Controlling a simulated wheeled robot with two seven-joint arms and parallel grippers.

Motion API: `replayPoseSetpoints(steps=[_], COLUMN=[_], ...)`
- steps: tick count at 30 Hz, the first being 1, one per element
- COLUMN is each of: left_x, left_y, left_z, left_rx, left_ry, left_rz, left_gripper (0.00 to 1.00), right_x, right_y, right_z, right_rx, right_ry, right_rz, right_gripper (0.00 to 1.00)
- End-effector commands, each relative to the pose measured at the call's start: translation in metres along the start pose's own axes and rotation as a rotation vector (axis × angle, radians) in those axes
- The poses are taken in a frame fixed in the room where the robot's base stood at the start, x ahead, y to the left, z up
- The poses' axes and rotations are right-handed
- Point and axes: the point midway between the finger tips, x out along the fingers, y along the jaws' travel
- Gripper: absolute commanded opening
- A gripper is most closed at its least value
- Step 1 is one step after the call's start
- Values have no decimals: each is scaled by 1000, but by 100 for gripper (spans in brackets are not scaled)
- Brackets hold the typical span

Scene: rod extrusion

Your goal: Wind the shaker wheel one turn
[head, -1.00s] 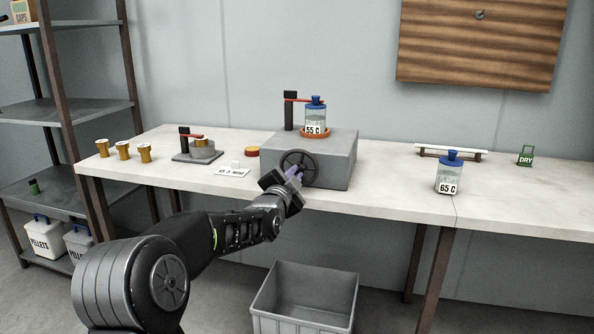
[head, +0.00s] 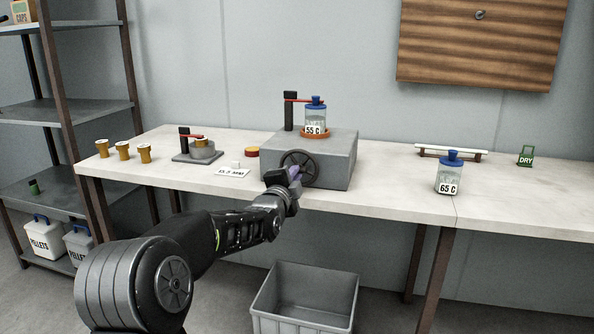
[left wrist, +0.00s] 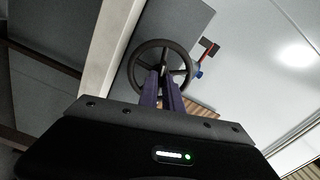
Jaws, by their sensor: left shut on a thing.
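The shaker is a grey box (head: 330,168) on the table with a dark spoked wheel (head: 300,162) on its front face. A clear bottle with a blue cap, labelled 55 C (head: 315,117), stands in an orange dish on top, under a red arm. My left gripper (head: 294,173) is at the wheel, its purple fingers shut on it. In the left wrist view the fingers (left wrist: 162,88) reach the wheel (left wrist: 178,50) near its lower left; the exact part gripped is hard to see. My right gripper is not in view.
A bottle labelled 65 C (head: 449,175) stands to the right, near a white rail (head: 450,152) and a green DRY sign (head: 525,156). A grey bin (head: 304,300) is below.

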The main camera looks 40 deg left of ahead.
Motion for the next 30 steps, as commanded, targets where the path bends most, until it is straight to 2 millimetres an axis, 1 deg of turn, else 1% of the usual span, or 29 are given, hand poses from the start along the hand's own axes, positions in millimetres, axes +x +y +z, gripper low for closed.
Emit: replayPoseSetpoints(steps=[3, 11, 18, 26, 30], left_x=[0, 0, 0, 0, 0], left_y=[1, 1, 1, 1, 1], left_z=[-1, 0, -1, 0, -1], left_rx=[96, 111, 279, 298, 420], left_ry=[1, 1, 1, 1, 2], left_rz=[2, 2, 2, 2, 2], left_gripper=[0, 0, 0, 0, 0], right_x=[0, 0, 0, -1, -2], right_y=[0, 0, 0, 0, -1], right_z=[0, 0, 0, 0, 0], right_rx=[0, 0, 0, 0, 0], right_ry=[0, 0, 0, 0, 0], right_rz=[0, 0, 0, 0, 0], right_gripper=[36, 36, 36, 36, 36])
